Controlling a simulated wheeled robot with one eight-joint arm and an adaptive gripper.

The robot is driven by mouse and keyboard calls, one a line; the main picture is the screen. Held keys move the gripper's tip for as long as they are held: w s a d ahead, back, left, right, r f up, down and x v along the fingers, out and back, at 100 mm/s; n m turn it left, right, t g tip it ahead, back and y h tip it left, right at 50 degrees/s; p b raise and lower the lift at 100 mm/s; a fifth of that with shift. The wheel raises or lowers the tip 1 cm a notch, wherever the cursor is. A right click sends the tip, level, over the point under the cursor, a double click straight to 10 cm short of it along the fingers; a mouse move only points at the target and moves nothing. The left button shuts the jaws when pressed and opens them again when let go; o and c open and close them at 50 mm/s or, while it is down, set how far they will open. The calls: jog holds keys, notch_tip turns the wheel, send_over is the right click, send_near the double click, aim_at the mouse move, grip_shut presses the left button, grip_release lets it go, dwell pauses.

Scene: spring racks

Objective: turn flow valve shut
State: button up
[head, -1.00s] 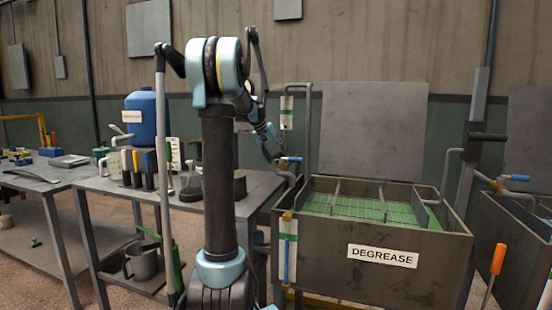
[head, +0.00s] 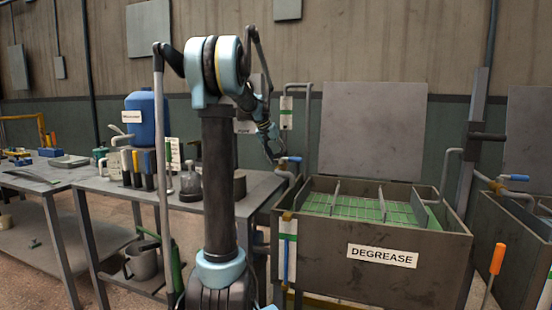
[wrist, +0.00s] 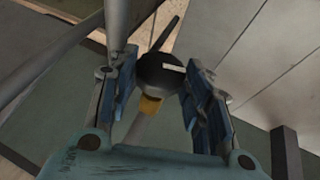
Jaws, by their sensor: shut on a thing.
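The flow valve shows in the wrist view as a dark round knob (wrist: 158,72) with a pale mark, a dark bar sticking out above it and a yellow collar below it. My gripper (wrist: 160,88) has its two blue-padded fingers on either side of the knob and is shut on it. In the head view my gripper (head: 274,150) is small and partly hidden, at the pipe by the left back corner of the DEGREASE tank (head: 320,250). A blue handle (head: 291,159) shows just right of it. The exact finger contact cannot be seen.
A metal table (head: 100,184) with a blue jug (head: 145,118) and several bottles stands left of the tank. A grey upright pipe (head: 309,120) rises behind the tank's left end. A second tank (head: 515,240) stands at the right. A pipe also crosses the wrist view (wrist: 116,25).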

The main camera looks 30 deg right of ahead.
jog(key=shift+s+d+f+m+t+y, duration=0.1)
jog(key=shift+s+m+t+y, duration=0.1)
jog(key=shift+t+y, duration=0.4)
jog(key=shift+s+d+m+t+y, duration=0.1)
jog(key=shift+s+m+t+y, duration=0.1)
jog(key=shift+t+y, duration=1.2)
jog(key=shift+t, duration=0.2)
jog(key=o, duration=1.1)
jog(key=shift+a, duration=0.1)
jog(key=shift+c, duration=0.2)
jog(key=shift+m, duration=0.3)
jog(key=shift+s, duration=0.1)
jog(key=d+v, duration=0.1)
jog(key=v, duration=0.6)
jog(key=shift+a+r, duration=0.4)
jog(key=shift+r, duration=0.05)
